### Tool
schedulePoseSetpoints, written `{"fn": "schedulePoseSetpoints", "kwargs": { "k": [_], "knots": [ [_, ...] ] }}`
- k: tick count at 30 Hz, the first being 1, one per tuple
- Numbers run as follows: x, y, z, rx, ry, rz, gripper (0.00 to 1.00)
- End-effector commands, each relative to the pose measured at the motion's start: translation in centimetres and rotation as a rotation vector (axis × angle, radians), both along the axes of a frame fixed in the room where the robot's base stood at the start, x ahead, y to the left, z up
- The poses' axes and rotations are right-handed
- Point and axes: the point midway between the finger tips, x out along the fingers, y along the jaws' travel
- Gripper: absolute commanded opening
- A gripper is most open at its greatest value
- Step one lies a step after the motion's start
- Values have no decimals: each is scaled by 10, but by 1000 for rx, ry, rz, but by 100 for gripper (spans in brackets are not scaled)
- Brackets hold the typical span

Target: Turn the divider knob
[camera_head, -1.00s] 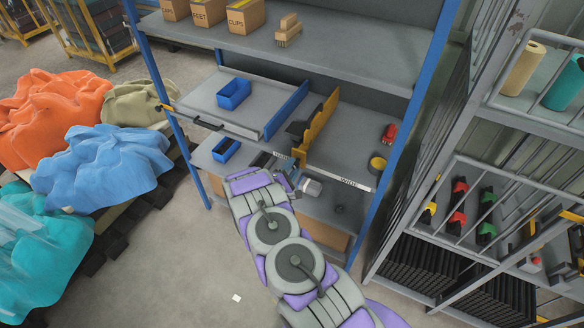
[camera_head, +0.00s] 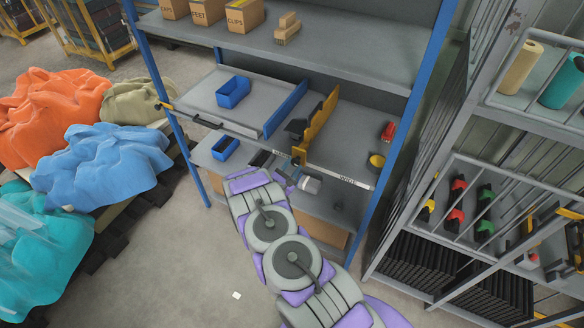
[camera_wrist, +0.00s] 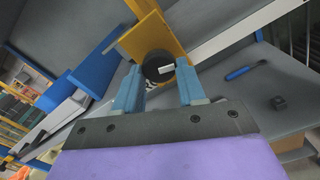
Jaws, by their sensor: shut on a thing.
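The divider knob (camera_wrist: 158,67) is a round black disc with a white mark, on the front end of the yellow divider (camera_wrist: 148,30). In the head view the yellow divider (camera_head: 319,120) stands upright on the middle shelf. My gripper (camera_wrist: 158,82) is shut on the knob, one blue finger on each side of it. In the head view my gripper (camera_head: 299,178) is at the shelf's front edge, below the divider's front end, and the knob cannot be made out there.
A white rail with a "WIDE" label (camera_head: 350,182) runs along the shelf front. A blue divider (camera_head: 286,109) stands to the left. Blue bins (camera_head: 233,92), a red item (camera_head: 388,131) and a yellow round container (camera_head: 377,161) lie on the shelves. A blue post (camera_head: 400,130) stands to the right.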

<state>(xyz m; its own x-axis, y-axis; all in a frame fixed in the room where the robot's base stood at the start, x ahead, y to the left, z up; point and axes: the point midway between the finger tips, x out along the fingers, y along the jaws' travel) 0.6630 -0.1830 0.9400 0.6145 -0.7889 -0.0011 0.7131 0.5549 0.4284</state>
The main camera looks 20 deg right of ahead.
Motion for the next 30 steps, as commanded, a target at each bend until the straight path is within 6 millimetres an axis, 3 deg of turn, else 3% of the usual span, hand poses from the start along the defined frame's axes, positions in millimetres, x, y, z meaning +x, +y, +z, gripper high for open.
{"fn": "schedulePoseSetpoints", "kwargs": {
  "k": [14, 15, 23, 30],
  "knots": [
    [-1, 2, -4, -6, 21, 4, 9],
    [-1, 2, -4, -6, 21, 4, 41],
    [-1, 1, 0, -8, 14, 2, 65],
    [-2, 1, 1, -9, 12, 1, 65]
  ]
}}
